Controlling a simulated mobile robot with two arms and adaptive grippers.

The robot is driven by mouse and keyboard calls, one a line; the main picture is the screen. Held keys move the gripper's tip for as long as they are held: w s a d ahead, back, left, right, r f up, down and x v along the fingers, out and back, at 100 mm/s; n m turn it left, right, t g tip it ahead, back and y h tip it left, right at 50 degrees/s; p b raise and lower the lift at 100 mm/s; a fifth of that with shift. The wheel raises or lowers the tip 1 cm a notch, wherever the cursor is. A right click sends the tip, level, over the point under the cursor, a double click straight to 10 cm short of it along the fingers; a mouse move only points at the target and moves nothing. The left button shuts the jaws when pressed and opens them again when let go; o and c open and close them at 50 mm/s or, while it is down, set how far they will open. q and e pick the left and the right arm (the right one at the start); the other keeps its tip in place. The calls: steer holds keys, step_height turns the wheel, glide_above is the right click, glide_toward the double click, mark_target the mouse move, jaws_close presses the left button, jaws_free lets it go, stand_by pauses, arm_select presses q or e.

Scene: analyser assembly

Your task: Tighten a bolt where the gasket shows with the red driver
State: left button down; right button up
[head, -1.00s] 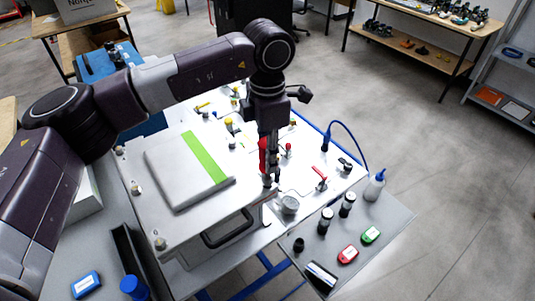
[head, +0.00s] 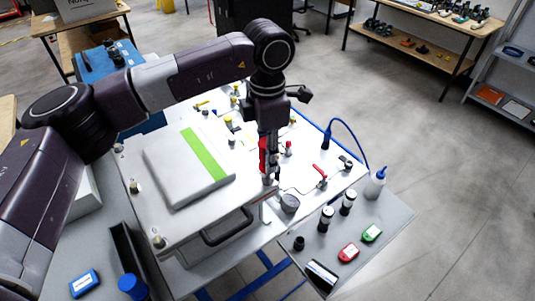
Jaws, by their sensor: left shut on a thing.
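My left gripper (head: 269,172) is shut on the red driver (head: 263,155), held upright at the right corner of the plate assembly. The arm and fingers hide most of the driver, and its tip is too small to make out. The pale plate (head: 175,222) carries a raised cover with a green stripe (head: 204,155). Bolts show at its left side: a far bolt (head: 119,148), a middle bolt (head: 134,187) and a near bolt (head: 158,241). I cannot make out the gasket at this size. My right gripper is not in view.
A round gauge (head: 290,203) and a red-handled valve (head: 320,170) stand right of the gripper. Open floor lies to the right.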

arm_select(q)
steer(key=shift+f+m+b, duration=0.1)
steer(key=shift+m+b, duration=0.5)
steer(key=shift+m, duration=0.9)
steer(key=m+b, duration=0.2)
steer(key=m, duration=0.8)
steer(key=shift+b, duration=0.35)
steer(key=m, duration=0.5)
steer(key=c, duration=1.6)
jaws_free()
steer(key=shift+b, duration=0.3)
